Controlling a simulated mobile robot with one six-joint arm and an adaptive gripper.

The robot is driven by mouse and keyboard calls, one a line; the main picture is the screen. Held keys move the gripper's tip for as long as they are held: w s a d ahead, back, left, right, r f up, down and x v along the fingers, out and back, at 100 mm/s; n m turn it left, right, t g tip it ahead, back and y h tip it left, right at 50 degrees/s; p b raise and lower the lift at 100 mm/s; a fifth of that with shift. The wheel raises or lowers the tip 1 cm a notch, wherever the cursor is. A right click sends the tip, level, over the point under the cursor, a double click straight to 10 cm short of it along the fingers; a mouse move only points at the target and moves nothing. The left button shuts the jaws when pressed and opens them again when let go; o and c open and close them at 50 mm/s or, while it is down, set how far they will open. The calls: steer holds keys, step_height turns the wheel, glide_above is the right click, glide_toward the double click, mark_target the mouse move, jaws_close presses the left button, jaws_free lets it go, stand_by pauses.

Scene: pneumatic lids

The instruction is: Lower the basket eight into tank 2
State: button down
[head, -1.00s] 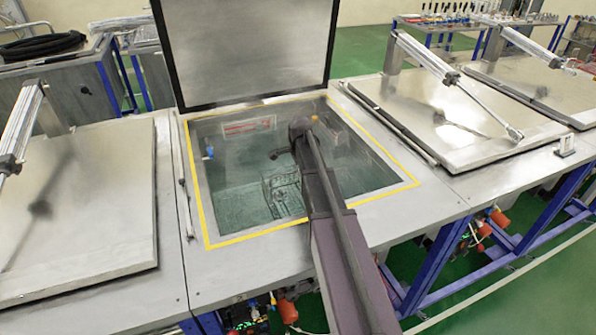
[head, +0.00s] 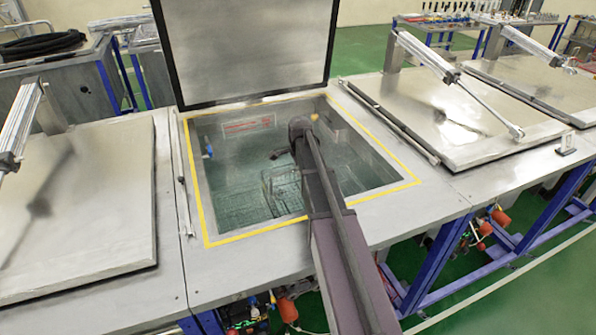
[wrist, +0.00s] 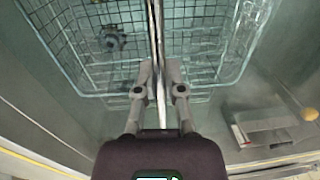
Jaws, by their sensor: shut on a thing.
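The open tank (head: 203,190), edged in yellow, is in the middle of the head view, with greenish water inside. The wire basket (wrist: 60,50) fills the top of the wrist view, and a small metal part (wrist: 113,38) lies in it. In the head view the basket (head: 268,186) shows faintly inside the tank, partly behind my arm. My gripper (wrist: 158,82) is shut on the basket's thin upright handle (wrist: 157,40), which runs up between the fingers. The fingertips are hard to make out in the head view. No number on basket or tank is readable.
The tank's lid (head: 245,50) stands raised behind the opening. Closed lids with cylinders lie at left (head: 90,190) and right (head: 450,115). A grey block with an orange knob (wrist: 270,125) is right of the gripper in the wrist view.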

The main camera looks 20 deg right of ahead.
steer(key=shift+s, duration=0.1)
steer(key=c, duration=0.7)
jaws_free()
step_height(320, 180, up, 25)
steer(key=p, duration=2.5)
